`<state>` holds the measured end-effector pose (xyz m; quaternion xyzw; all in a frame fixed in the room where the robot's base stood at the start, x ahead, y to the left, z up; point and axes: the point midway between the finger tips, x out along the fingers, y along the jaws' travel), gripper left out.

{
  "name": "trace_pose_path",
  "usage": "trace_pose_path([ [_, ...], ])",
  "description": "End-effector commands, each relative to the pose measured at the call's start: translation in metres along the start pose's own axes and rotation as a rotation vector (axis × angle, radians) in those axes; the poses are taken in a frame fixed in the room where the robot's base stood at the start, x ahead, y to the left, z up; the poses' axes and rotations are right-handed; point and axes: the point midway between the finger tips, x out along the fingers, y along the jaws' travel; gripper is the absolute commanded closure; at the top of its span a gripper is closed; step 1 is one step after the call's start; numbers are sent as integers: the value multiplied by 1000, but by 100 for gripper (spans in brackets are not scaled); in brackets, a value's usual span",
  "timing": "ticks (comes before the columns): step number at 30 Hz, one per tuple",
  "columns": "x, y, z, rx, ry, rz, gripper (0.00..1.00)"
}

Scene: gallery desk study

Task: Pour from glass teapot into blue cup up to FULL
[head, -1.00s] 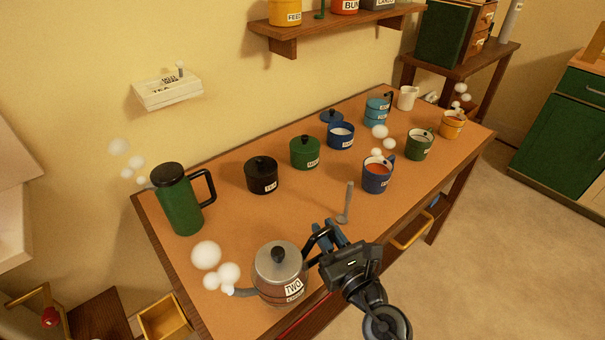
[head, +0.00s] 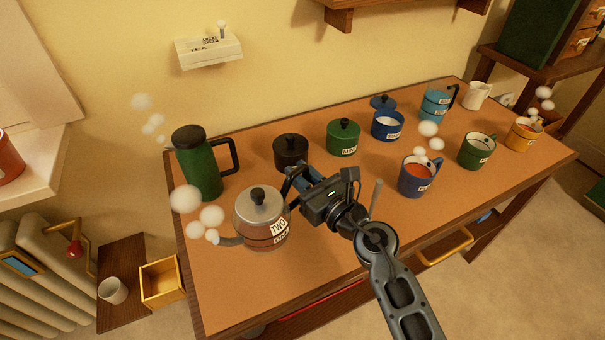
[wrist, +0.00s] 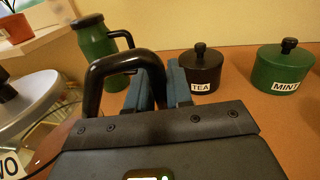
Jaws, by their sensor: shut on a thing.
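The glass teapot (head: 265,234) has a grey lid, brown contents, a label starting "TWO" and a spout pointing left. It is upright at the desk's left front; whether it touches the desk I cannot tell. My gripper (head: 294,180) is shut on its black handle. In the wrist view the blue fingers of my gripper (wrist: 160,85) are at the handle (wrist: 93,85), and the teapot's lid (wrist: 25,100) shows at the left. The blue cup (head: 413,182) stands right of my gripper with orange-red liquid inside. Its label and exact level are too small to read.
A green flask (head: 198,170) stands behind the teapot. A black TEA pot (head: 291,152), green MINT pot (head: 343,140) and blue pot (head: 388,128) line the back. A green mug (head: 476,152) is right of the cup. A spoon (head: 376,197) lies between my gripper and the cup.

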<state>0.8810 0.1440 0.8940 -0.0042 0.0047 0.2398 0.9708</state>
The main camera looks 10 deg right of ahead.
Motion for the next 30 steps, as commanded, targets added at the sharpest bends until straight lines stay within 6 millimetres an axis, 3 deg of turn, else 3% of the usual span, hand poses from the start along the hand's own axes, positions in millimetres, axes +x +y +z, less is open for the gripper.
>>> trace_pose_path([
  [15,1,0,-50,2,-3,-1,100],
  [30,1,0,-57,2,-3,-2,100],
])
